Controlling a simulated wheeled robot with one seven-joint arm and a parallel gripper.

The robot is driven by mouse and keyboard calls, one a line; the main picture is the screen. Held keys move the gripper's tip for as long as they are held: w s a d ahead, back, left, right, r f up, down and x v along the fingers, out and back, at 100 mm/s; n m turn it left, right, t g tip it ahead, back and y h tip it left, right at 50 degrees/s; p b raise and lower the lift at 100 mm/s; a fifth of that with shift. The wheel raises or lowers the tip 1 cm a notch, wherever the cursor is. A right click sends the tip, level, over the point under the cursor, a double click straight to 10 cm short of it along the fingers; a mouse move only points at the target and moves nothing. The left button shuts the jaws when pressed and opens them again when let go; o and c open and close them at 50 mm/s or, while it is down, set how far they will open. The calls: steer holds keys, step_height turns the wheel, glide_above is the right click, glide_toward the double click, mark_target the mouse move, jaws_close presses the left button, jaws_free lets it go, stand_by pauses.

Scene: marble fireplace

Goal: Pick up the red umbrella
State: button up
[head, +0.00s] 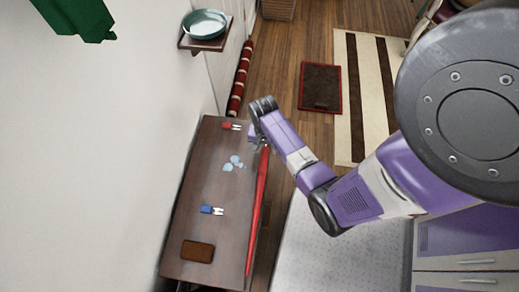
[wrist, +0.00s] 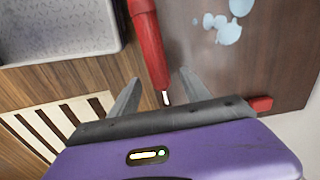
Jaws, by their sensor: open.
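The red umbrella (head: 258,210) is long, thin and closed. It lies along the right edge of the dark brown table (head: 190,225) in the head view. In the wrist view the umbrella (wrist: 149,45) runs down from the top, and its pale tip points between my two fingers. My gripper (head: 262,143) is over the far end of the umbrella. In the wrist view my gripper (wrist: 158,77) is open, with a finger on each side of the umbrella's tip end. I cannot tell how far above it the fingers are.
On the table are a small red item (head: 231,126), light blue blobs (head: 233,162), a blue item (head: 211,210) and a brown block (head: 198,250). A wall shelf holds a teal bowl (head: 205,24). A dark mat (head: 320,87) lies on the wood floor.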

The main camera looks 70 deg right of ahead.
steer(key=shift+f, duration=0.9)
steer(key=shift+c, duration=0.2)
jaws_close()
steer(key=shift+r, duration=0.15)
